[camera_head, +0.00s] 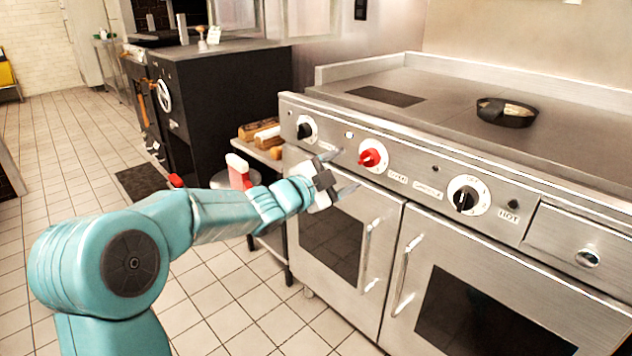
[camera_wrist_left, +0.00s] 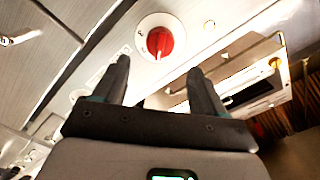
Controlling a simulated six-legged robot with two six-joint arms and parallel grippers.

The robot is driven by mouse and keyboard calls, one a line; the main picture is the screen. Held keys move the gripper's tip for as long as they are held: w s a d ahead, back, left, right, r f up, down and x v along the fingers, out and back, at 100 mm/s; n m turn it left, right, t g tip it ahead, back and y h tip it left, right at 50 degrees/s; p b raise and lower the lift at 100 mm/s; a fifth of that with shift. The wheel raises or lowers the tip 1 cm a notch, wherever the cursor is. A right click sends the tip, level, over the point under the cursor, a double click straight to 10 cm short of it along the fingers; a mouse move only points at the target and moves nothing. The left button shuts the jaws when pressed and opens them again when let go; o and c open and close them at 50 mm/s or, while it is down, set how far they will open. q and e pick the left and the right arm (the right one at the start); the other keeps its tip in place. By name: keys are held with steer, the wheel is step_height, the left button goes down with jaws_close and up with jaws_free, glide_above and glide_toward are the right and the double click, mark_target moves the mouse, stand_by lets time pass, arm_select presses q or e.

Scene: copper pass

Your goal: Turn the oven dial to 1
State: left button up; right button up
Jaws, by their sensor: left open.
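The stainless oven range has a front panel with a red dial (camera_head: 372,156) on a white round plate, a black dial (camera_head: 305,130) to its left and another black dial (camera_head: 465,198) to its right. My left gripper (camera_head: 340,172) is open and empty in front of the panel, just left of and below the red dial, apart from it. In the left wrist view the red dial (camera_wrist_left: 160,42) shows ahead of and between the open fingers (camera_wrist_left: 160,85). The numbers around the dials are too small to read. My right gripper is not in view.
Two oven doors with vertical handles (camera_head: 405,272) sit below the panel. A black pan (camera_head: 506,112) stands on the cooktop. A side shelf with bread loaves (camera_head: 262,132) and a dark cabinet (camera_head: 215,95) stand left of the range. The tiled floor at left is mostly clear.

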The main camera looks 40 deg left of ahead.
arm_select(q)
steer(key=s+p, duration=0.1)
steer(key=s, duration=0.8)
steer(key=shift+a, duration=0.35)
steer(key=w+d+f+n+g+h, duration=0.1)
steer(key=w+d+f+g+h, duration=0.15)
steer(key=d+f, duration=0.65)
steer(key=w+d+f+n+g+h, duration=0.1)
steer(key=w+d+f+g+h, duration=0.15)
steer(key=d+f, duration=0.6)
steer(key=s+d+f+n+g, duration=0.1)
steer(key=s+d+f, duration=0.1)
steer(key=f, duration=0.5)
steer(key=s+d+f+n+g, duration=0.1)
steer(key=d+f+g, duration=0.15)
steer(key=f, duration=0.35)
steer(key=s+d+f+n+g+y, duration=0.1)
steer(key=s+d+f+n+g, duration=0.25)
steer(key=s+f, duration=0.6)
steer(key=s+d+f+n+g+y, duration=0.1)
steer(key=s+d+f+n+g, duration=0.35)
steer(key=s, duration=0.75)
step_height(320, 180, up, 28)
steer(key=s+g+p, duration=0.1)
steer(key=p, duration=3)
steer(key=shift+a+n, duration=0.4)
